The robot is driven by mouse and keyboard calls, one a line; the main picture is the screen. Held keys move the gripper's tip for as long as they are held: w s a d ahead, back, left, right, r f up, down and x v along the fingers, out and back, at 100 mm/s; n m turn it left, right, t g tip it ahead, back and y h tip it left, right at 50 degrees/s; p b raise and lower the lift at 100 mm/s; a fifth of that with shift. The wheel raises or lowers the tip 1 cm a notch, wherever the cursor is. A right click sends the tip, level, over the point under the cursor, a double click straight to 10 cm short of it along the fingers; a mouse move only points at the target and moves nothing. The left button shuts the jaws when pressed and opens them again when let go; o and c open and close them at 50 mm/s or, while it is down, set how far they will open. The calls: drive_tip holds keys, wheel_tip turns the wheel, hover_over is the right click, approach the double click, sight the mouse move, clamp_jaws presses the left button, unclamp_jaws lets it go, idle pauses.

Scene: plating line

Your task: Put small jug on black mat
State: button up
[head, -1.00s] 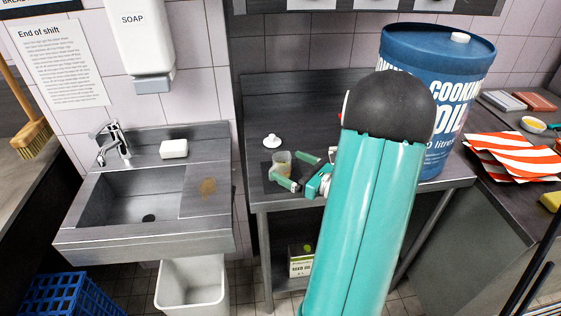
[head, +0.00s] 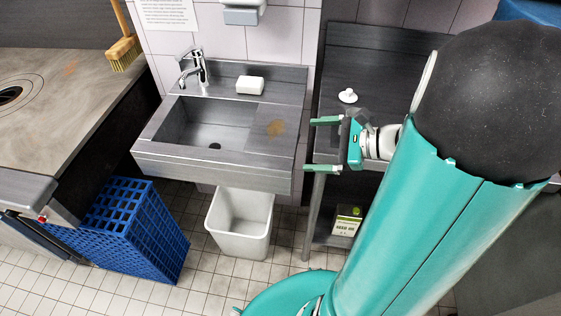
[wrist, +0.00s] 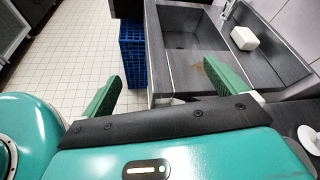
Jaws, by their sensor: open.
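My gripper (head: 322,145) is open and empty in the head view, its two green fingers pointing left towards the sink, near the left edge of the dark steel table. The wrist view shows the same spread fingers (wrist: 165,82) with nothing between them. The small jug cannot be clearly made out now. A grey, translucent patch just behind my gripper in the head view is too covered to identify. The black mat cannot be told apart from the dark tabletop there. Neither jug nor mat is recognisable in the wrist view.
A white knobbed lid (head: 348,96) lies on the steel table (head: 375,65). Left of it is a sink (head: 215,125) with white soap (head: 250,86) and a brown stain. A white bin (head: 240,222) and blue crate (head: 130,230) stand on the tiled floor.

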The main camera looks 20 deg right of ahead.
drive_tip(key=s+a+r+n+g+h, duration=0.1)
drive_tip(key=s+a+n+g+h, duration=0.1)
drive_tip(key=s+a+n+g, duration=0.3)
drive_tip(key=a+r+n+g+h, duration=0.1)
drive_tip(key=a+n+g+h, duration=0.1)
drive_tip(key=a+n, duration=0.5)
wheel_tip(320, 180, up, 6)
drive_tip(key=s+a+n+t+h, duration=0.2)
drive_tip(key=n+h, duration=0.4)
drive_tip(key=n, duration=0.4)
drive_tip(key=shift+s+n+t, duration=0.3)
drive_tip(key=shift+s+t, duration=0.05)
drive_tip(key=shift+t, duration=0.05)
